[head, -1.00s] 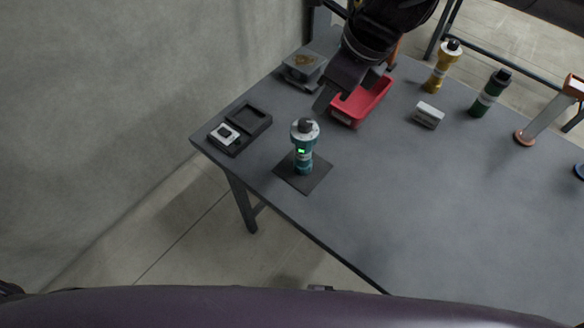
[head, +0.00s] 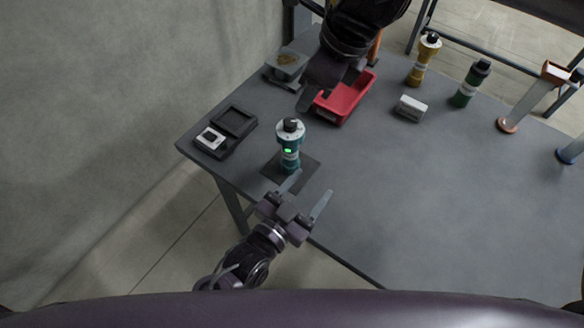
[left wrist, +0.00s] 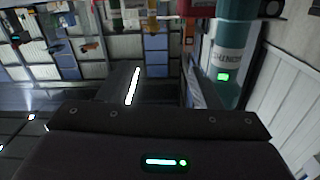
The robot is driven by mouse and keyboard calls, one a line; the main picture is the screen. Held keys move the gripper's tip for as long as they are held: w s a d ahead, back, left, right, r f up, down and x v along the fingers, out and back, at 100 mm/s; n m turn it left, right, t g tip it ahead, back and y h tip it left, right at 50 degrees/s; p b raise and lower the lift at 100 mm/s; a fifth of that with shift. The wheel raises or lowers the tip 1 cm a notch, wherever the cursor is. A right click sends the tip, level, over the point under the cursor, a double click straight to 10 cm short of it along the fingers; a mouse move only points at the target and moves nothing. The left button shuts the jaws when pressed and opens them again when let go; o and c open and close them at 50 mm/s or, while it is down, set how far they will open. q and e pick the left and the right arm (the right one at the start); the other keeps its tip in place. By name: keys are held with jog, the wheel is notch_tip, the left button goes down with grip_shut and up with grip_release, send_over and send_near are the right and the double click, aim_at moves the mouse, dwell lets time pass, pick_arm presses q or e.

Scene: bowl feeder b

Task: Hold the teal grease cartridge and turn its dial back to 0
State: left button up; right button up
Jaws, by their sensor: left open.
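The teal grease cartridge (head: 289,160) stands upright on a dark square mat (head: 312,177) near the table's front left edge. It has a pale top with a black dial (head: 290,125) and a lit green display. My left gripper (head: 311,188) is open and empty, just in front of it and to the right. In the left wrist view the cartridge (left wrist: 230,45) is at upper right, outside the fingers; its dial setting cannot be read. My right gripper (head: 318,98) hangs by the red tray behind the cartridge; its jaw state is unclear.
A red tray (head: 345,105) stands behind. A black open case (head: 233,122) with a small pale device (head: 210,138) is at left. A scale-like box (head: 287,66), white block (head: 411,108), yellow bottle (head: 424,60) and green bottle (head: 470,84) stand further back. The right front table is clear.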

aim_at(287, 150)
pick_arm(q)
jog(key=w+a+n+y, duration=0.1)
jog(key=a, duration=0.1)
jog(key=w+a+r+n+t+y, duration=0.1)
jog(key=a, duration=0.1)
jog(key=w+a+r+n+t+y, duration=0.1)
jog(key=a+n, duration=0.1)
jog(key=shift+w+a+r+y, duration=0.15)
jog(key=shift+w+y, duration=0.15)
jog(key=shift+y, duration=0.2)
jog(key=x, duration=0.7)
jog(key=shift+w+r, duration=0.15)
jog(key=shift+w, duration=0.05)
jog(key=shift+c, duration=0.2)
